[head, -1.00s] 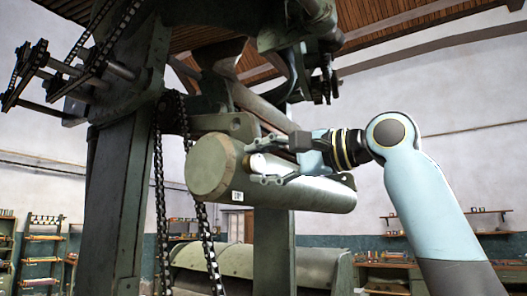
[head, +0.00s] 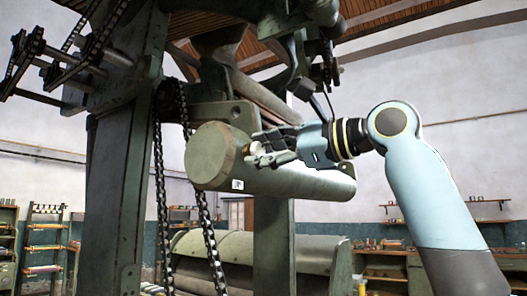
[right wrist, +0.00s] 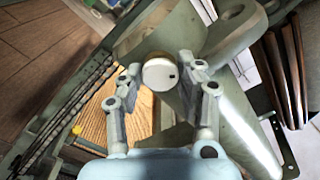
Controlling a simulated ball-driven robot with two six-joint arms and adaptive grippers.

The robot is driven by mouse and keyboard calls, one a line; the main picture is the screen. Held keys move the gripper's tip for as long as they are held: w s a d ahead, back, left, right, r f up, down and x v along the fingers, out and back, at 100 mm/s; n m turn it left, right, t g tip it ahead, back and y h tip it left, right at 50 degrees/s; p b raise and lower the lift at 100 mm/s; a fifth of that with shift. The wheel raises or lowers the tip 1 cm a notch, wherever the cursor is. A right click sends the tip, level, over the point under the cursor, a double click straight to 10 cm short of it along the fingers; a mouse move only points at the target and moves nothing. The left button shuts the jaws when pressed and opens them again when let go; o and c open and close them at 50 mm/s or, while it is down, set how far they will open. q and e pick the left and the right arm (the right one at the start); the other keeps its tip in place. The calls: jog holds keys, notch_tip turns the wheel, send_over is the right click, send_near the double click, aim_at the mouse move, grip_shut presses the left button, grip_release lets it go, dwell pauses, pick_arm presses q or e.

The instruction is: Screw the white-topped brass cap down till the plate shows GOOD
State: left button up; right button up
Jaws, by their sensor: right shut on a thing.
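The white-topped brass cap (head: 248,149) sits at the side of the green cylinder's end in the head view, mostly covered by my fingers. In the right wrist view its round white top (right wrist: 157,75) faces the camera, with a small dark mark near its right edge. My right gripper (head: 257,149) is shut on the cap, its fingers (right wrist: 168,73) on the left and right of it in the wrist view. The small white plate (head: 238,185) is on the cylinder below the cap; its marking is too small to read. My left gripper is not in view.
The green cylinder (head: 300,182) lies across the machine frame. A hanging chain (head: 157,190) runs down left of it, beside a thick green post (head: 112,200). Shelves (head: 45,240) stand along the back wall.

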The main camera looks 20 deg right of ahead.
jog(key=shift+f+m, duration=0.1)
jog(key=shift+m, duration=0.2)
dwell(0.4)
jog(key=o, duration=1.1)
jog(key=shift+o, duration=0.2)
jog(key=shift+d, duration=0.1)
jog(key=v, duration=1.2)
